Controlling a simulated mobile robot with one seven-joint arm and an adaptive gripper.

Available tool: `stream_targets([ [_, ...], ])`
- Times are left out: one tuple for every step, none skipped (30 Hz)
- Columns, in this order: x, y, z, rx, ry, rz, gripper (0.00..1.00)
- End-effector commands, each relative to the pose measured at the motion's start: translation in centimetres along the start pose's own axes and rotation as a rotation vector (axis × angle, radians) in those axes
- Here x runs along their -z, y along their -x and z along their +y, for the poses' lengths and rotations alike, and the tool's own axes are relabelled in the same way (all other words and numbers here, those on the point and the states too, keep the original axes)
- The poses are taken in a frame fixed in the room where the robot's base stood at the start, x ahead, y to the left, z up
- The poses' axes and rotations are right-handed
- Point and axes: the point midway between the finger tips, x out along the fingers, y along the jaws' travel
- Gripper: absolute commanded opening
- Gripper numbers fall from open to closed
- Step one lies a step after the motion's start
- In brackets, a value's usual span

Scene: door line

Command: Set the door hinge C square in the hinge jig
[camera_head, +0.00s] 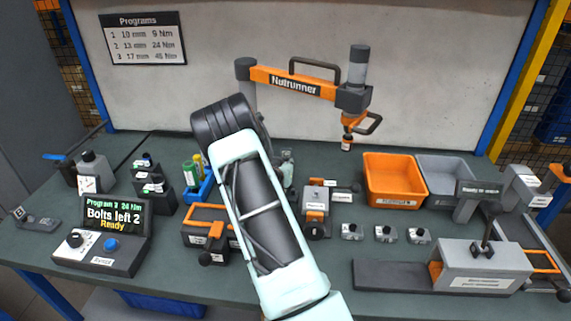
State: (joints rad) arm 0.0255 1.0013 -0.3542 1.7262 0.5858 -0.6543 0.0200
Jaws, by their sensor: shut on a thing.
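My arm crosses the middle of the view and hides part of the bench. My gripper is hidden behind it, so its fingers and anything in them do not show. Three small grey metal parts with white labels, which look like hinges, stand in a row right of centre: a left one (351,231), a middle one (385,233) and a right one (419,235). Their labels are too small to read, so I cannot tell whether one is hinge C. A grey fixture with orange parts (315,197) stands just right of my arm. I cannot tell whether it is the hinge jig.
An orange bin (394,180) and a grey bin (446,170) stand behind the small parts. The nutrunner (347,125) hangs above the bench. A large grey fixture (485,266) is at front right. An orange-framed fixture (207,233) and a control box (108,237) stand left.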

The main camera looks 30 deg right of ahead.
Motion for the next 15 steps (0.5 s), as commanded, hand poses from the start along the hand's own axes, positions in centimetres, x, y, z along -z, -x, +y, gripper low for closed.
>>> stream_targets([
  [-0.13,-0.04,0.00,0.000,0.000,0.000,0.15],
  [-0.07,-0.02,0.00,0.000,0.000,0.000,0.19],
  [-0.07,-0.01,0.00,0.000,0.000,0.000,0.23],
  [-0.08,-0.01,0.00,0.000,0.000,-0.001,0.26],
  [-0.08,-0.01,0.00,0.000,0.000,-0.001,0.30],
  [-0.08,-0.01,0.00,0.000,0.000,-0.001,0.31],
  [-0.08,-0.01,0.00,0.000,0.000,-0.001,0.31],
  [-0.07,-0.01,0.00,0.000,0.000,-0.001,0.31],
  [-0.07,-0.01,0.00,0.000,0.000,-0.001,0.31],
  [-0.07,-0.01,0.00,0.000,0.000,-0.001,0.31],
  [-0.07,-0.01,0.00,0.000,0.000,-0.001,0.31],
  [-0.06,-0.01,0.00,0.000,0.000,0.000,0.31],
  [-0.04,0.00,0.01,0.000,0.000,0.000,0.31],
  [0.02,0.03,0.00,0.000,0.000,0.000,0.31],
  [0.14,0.07,0.01,0.000,0.000,0.000,0.31],
])
